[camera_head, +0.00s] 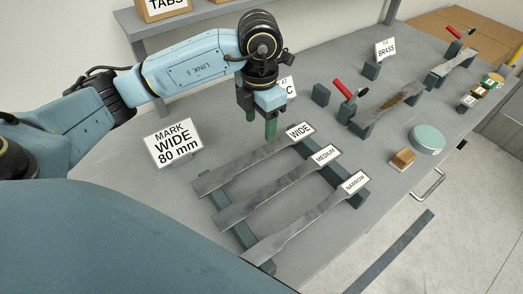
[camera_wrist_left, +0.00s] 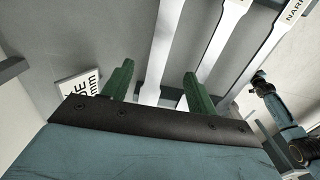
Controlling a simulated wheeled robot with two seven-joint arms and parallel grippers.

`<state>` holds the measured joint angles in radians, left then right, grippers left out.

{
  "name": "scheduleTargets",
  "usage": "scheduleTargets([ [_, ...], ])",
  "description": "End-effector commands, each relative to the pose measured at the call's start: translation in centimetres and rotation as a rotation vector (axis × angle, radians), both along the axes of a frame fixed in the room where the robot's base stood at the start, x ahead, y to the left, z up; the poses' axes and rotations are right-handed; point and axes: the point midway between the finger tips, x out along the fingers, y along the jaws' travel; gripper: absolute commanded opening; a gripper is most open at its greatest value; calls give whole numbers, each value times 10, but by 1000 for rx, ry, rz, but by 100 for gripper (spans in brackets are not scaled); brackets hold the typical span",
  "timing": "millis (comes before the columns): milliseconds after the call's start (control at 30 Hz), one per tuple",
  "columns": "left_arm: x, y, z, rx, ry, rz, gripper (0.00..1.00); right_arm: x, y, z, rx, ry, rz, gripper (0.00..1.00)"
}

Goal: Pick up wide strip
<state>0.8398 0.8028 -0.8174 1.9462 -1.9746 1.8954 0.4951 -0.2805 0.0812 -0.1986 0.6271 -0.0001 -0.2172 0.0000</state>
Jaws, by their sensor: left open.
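The wide strip (camera_head: 240,166) is the rearmost of three grey metal strips in the head view. It lies across two dark support bars, with a white WIDE label (camera_head: 299,131) at its far end. My left gripper (camera_head: 262,138) points down close to the strip's far half, its green fingers apart. In the left wrist view, a pale strip that looks like the wide one (camera_wrist_left: 162,50) runs between the open fingers (camera_wrist_left: 158,70), with nothing gripped. Whether the fingers are level with the strip is hard to tell. My right gripper cannot be made out.
The medium strip (camera_head: 278,189) and narrow strip (camera_head: 305,218) lie parallel in front. A "MARK WIDE 80 mm" sign (camera_head: 173,143) stands to the left. Red-handled clamps (camera_head: 345,89), a round green-topped object (camera_head: 426,138) and a small wooden block (camera_head: 402,159) are to the right.

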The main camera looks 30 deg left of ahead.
Motion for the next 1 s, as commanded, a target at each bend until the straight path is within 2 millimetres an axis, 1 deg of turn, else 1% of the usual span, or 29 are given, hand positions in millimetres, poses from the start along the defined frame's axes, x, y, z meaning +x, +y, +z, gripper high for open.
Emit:
scheduleTargets([
  [33,-1,0,-11,-1,4,0,58,-14,-1,-1,-3,21,0,36],
  [100,-1,0,-22,0,3,1,58,-29,-2,-2,-4,45,0,36],
  [200,0,0,-33,1,2,0,58,-42,-3,-3,-6,64,0,36],
  [267,0,0,-37,0,0,0,58,-42,-2,-3,-6,64,0,36],
  [367,-1,0,-42,-1,0,0,58,-34,-2,-2,-4,52,1,36],
  [500,-4,1,-62,0,4,1,58,-15,-1,2,-2,22,1,36],
  [600,-5,1,-77,0,2,0,58,-9,0,2,-1,12,1,36],
  [733,-4,1,-88,0,-1,0,58,-10,0,2,0,14,1,36],
  [967,-4,1,-90,1,-1,-1,58,-19,0,1,-1,27,1,36],
  [1000,-4,1,-90,1,-1,-1,56,-20,0,1,-1,29,1,36],
])
